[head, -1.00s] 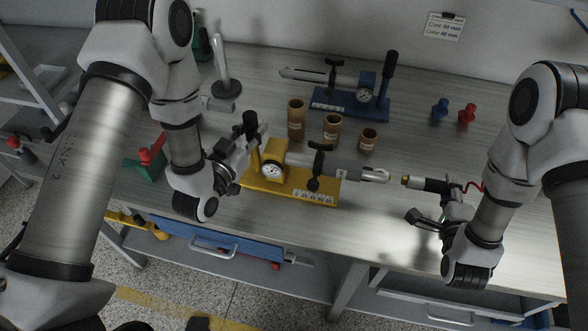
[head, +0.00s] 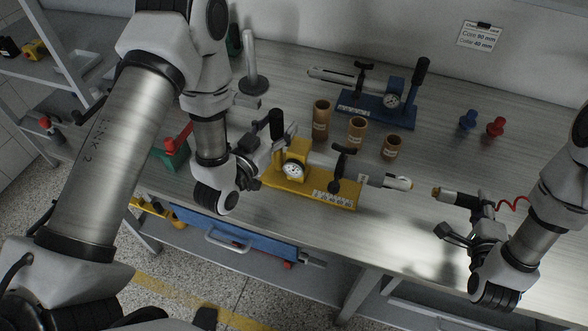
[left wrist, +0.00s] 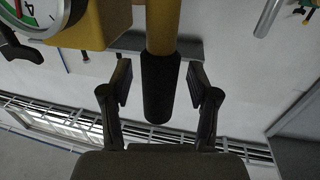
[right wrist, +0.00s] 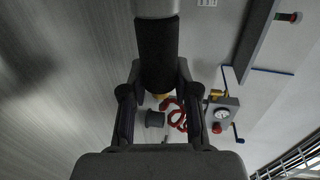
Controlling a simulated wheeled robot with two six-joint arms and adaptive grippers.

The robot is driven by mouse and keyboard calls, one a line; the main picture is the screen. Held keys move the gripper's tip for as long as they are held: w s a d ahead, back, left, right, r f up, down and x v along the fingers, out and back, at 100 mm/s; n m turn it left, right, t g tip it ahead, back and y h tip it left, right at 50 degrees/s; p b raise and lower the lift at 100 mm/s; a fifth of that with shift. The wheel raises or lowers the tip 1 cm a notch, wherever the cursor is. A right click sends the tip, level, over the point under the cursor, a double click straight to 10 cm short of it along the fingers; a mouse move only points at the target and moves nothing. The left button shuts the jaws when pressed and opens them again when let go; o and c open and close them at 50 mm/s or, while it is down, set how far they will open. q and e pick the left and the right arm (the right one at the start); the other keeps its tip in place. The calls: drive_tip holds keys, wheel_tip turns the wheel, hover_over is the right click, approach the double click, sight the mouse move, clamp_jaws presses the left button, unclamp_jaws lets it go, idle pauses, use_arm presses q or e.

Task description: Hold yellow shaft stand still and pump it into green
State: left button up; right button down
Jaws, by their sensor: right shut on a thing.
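The yellow shaft stand (head: 330,195) sits on the bench with a white dial gauge (head: 293,169), a black clamp knob and a grey shaft ending in a fork at right. Its upright pump handle has a black grip (head: 276,122). My left gripper (head: 266,148) is beside this handle; in the left wrist view (left wrist: 160,105) its open fingers stand either side of the black grip (left wrist: 160,88), with gaps. A green part of the dial (left wrist: 28,10) shows there, but the needle's reading is unclear. My right gripper (head: 476,212) is shut on a black-gripped tool (head: 462,198), its brass tip just right of the fork.
A blue stand (head: 375,112) and several brown cups (head: 357,130) are behind the yellow stand. Blue (head: 468,120) and red (head: 496,127) knobs stand at right. A green block with a red lever (head: 172,153) is at left. The front right bench is clear.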

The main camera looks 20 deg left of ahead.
use_arm(q)
drive_tip(key=shift+f, duration=0.1)
wheel_tip(320, 180, up, 10)
drive_tip(key=shift+s+r, duration=0.1)
idle(0.3)
